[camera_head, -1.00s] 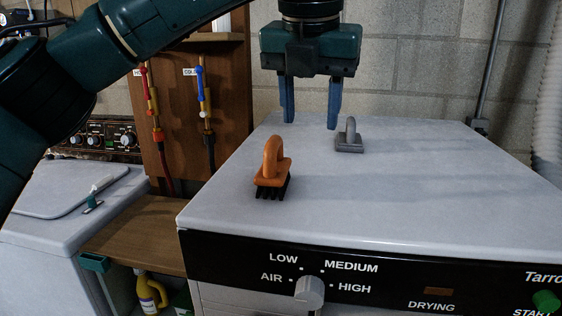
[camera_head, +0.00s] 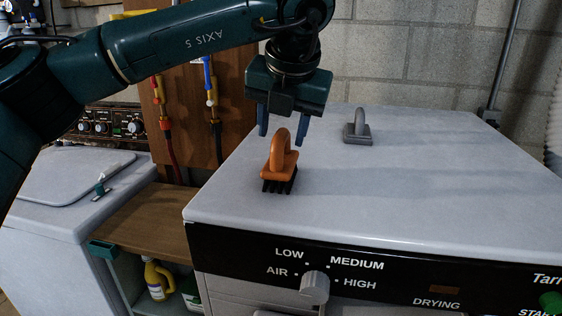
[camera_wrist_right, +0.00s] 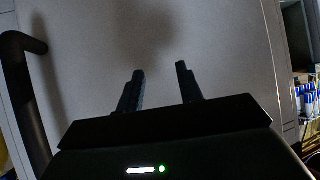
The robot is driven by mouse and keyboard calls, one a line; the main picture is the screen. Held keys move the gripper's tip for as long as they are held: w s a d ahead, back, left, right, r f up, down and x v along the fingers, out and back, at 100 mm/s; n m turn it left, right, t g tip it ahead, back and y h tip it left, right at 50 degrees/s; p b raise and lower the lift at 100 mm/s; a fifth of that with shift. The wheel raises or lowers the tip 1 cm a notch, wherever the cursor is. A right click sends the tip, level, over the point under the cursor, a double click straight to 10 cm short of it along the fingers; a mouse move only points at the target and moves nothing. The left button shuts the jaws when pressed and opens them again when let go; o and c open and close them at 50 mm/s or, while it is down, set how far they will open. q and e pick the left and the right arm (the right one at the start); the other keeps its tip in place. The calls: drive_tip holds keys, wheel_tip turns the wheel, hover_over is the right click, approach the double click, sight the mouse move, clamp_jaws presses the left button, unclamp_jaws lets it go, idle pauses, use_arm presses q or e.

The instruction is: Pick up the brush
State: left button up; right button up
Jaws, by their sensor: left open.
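The brush (camera_head: 281,160) has an orange body with an upright loop handle and black bristles, and it stands on the white dryer top near its left edge. My left gripper (camera_head: 282,136) is open in the head view, its two blue fingers pointing down at the brush's handle. The handle top overlaps the space between the fingers in the picture; I cannot tell whether they touch. My right gripper (camera_wrist_right: 162,88) shows only in the right wrist view, fingers apart and empty, facing a plain light grey surface.
A grey handled block (camera_head: 358,130) stands on the dryer top (camera_head: 420,190) to the right of the brush. A wooden shelf (camera_head: 150,215) and a second white machine (camera_head: 60,200) lie to the left. The dryer top's right side is clear.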

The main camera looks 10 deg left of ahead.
sight(281, 156)
use_arm(q)
drive_tip(key=shift+x, duration=1.1)
clamp_jaws()
